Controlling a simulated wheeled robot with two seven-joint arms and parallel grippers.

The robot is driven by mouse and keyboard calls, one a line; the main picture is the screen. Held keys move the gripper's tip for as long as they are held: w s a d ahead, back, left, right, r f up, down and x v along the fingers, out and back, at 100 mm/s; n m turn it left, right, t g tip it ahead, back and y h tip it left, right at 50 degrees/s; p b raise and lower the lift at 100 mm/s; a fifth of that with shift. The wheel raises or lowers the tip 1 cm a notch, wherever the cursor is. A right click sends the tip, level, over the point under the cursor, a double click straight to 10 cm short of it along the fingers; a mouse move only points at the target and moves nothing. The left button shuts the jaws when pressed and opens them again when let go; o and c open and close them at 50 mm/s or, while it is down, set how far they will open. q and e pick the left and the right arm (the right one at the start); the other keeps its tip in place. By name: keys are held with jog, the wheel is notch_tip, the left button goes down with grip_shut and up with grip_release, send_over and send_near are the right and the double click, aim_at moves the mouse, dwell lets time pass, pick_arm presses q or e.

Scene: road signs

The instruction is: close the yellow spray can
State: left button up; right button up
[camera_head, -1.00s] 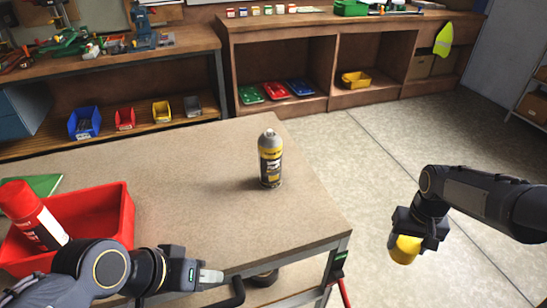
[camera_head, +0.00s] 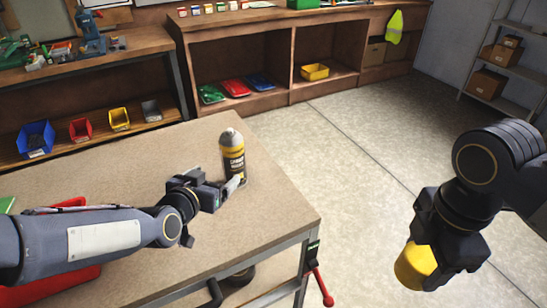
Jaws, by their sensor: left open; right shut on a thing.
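The yellow and black spray can (camera_head: 232,158) stands upright on the worktable, its grey nozzle top bare. My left gripper (camera_head: 238,186) is open at the lower front of the can; I cannot tell whether its fingers touch it. My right gripper (camera_head: 436,258) is shut on a yellow cap (camera_head: 413,267) and holds it over the floor, off the table's right edge. The cap's far side is hidden by the gripper.
The worktable (camera_head: 150,160) is clear around the can. A red tray (camera_head: 60,290) lies at the lower left, mostly behind my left arm. A red-handled clamp (camera_head: 322,288) hangs at the table's right corner. Back shelves hold coloured bins; open floor (camera_head: 350,170) lies to the right.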

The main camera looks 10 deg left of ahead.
aim_at(228, 165)
pick_arm(q)
jog(key=x, duration=0.6)
jog(key=shift+w+d+f+p, duration=0.1)
jog(key=shift+w+f+p, duration=0.05)
jog(key=shift+w+p, duration=0.2)
pick_arm(e)
jog(key=shift+r, duration=0.35)
pick_arm(q)
jog(key=shift+p+x, duration=0.9)
jog(key=shift+x, duration=1.7)
pick_arm(e)
jog(key=shift+r, duration=0.9)
pick_arm(q)
jog(key=shift+s+f, duration=0.1)
jog(key=shift+f, duration=0.05)
